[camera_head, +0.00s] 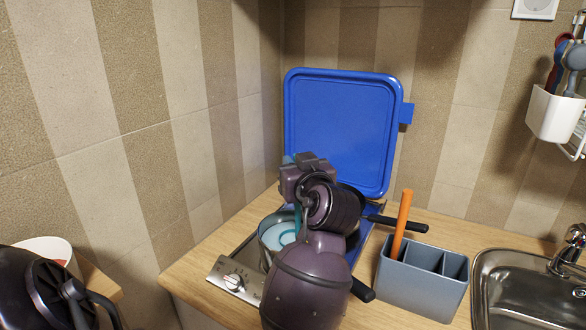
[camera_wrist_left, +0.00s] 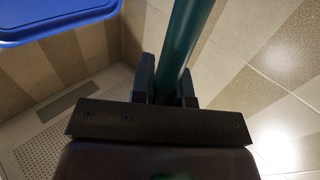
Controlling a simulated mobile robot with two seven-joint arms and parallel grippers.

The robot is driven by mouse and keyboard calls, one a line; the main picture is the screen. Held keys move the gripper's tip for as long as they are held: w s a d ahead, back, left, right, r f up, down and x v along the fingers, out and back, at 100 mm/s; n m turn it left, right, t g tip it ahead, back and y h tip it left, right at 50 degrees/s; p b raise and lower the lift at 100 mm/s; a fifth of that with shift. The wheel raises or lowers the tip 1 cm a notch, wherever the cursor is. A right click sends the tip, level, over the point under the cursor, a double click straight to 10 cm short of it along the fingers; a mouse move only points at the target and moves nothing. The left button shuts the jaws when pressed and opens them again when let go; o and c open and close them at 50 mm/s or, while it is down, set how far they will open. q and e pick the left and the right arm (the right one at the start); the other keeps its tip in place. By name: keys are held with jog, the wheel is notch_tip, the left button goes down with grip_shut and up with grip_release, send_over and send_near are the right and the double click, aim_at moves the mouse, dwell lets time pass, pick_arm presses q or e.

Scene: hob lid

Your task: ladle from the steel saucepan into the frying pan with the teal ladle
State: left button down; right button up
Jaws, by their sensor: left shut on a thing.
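The steel saucepan (camera_head: 265,228) stands on the left of the hob, with pale blue contents. My left gripper (camera_head: 298,170) is above it, shut on the handle of the teal ladle (camera_head: 297,217). The ladle hangs down, and its bowl end shows inside the saucepan; how deep it sits I cannot tell. In the left wrist view the green handle (camera_wrist_left: 185,40) passes between the two fingers (camera_wrist_left: 166,88). The frying pan is mostly hidden behind my left arm; a black handle (camera_head: 400,223) sticks out to the right there. My right gripper is not in view.
The blue hob lid (camera_head: 340,125) stands raised behind the hob; it also shows in the left wrist view (camera_wrist_left: 50,18). A grey divided holder (camera_head: 420,283) with an orange-handled tool (camera_head: 401,225) stands right of the hob, beside the sink (camera_head: 520,290). A white wall caddy (camera_head: 556,112) holds utensils.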

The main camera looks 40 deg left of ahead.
pick_arm(q)
notch_tip(320, 180, up, 9)
jog(key=p, duration=0.6)
jog(key=shift+r, duration=0.2)
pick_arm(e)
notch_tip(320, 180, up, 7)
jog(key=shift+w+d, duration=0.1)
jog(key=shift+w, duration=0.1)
